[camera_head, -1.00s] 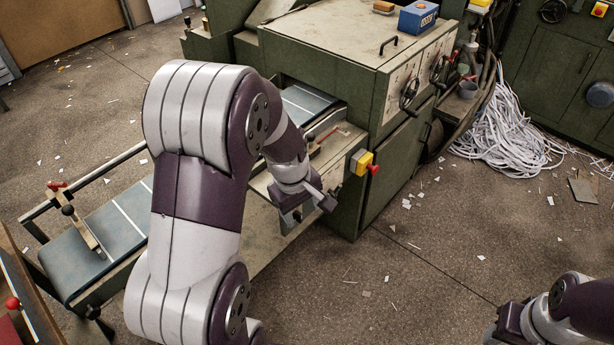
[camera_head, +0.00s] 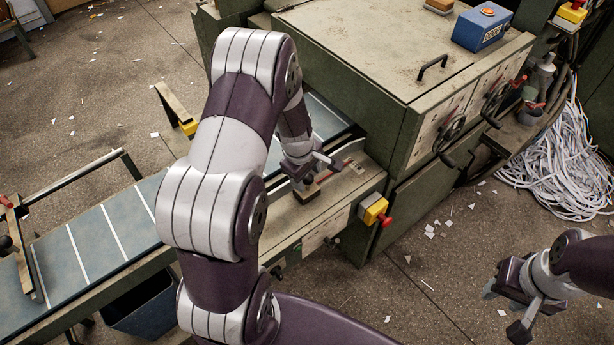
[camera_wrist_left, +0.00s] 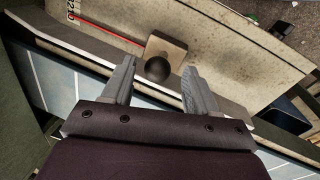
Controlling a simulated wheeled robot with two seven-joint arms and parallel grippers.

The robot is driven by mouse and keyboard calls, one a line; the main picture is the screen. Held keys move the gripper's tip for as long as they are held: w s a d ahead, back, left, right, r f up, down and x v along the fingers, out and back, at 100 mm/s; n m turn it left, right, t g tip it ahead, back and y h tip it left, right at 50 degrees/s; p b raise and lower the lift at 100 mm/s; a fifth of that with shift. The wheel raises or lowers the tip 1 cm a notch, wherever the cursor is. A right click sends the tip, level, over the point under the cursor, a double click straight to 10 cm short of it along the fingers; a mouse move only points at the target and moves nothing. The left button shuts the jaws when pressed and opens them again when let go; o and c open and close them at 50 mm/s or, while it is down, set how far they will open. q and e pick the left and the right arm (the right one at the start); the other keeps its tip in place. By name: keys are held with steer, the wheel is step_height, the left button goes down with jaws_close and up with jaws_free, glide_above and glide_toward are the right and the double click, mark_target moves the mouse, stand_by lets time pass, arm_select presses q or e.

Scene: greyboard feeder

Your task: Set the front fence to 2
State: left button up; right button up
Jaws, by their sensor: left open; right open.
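A small wooden block with a black ball knob (camera_wrist_left: 157,70) sits on the pale ledge beside the belt. A thin red strip (camera_wrist_left: 112,36) runs from the block towards a printed number scale (camera_wrist_left: 72,12), whose setting I cannot read. In the head view the block (camera_head: 307,194) shows just below my left gripper (camera_head: 315,173). In the left wrist view this gripper (camera_wrist_left: 160,68) is open, with the knob between its fingertips as seen, no clear contact. My right gripper (camera_head: 505,309) is open and empty over the floor at the lower right.
The blue belt (camera_head: 95,245) with white cross lines runs into the green machine (camera_head: 380,90). A wooden bar (camera_head: 20,262) crosses its left end. A yellow box with a red button (camera_head: 374,210) sticks out at the ledge's right end.

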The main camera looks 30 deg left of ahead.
arm_select(q)
steer(key=shift+w+f, duration=0.35)
steer(key=shift+f, duration=0.3)
arm_select(e)
steer(key=shift+w+f, duration=0.1)
steer(key=shift+w, duration=0.15)
arm_select(q)
steer(key=shift+s+r, duration=0.1)
steer(key=shift+s, duration=0.05)
steer(key=c, duration=0.3)
jaws_close()
steer(key=shift+s+d+r+p, duration=0.1)
steer(key=shift+s+d+p, duration=0.05)
steer(key=shift+d+p, duration=0.2)
steer(key=shift+d, duration=0.15)
arm_select(e)
steer(key=shift+r, duration=0.25)
arm_select(q)
steer(key=shift+o, duration=1.5)
jaws_free()
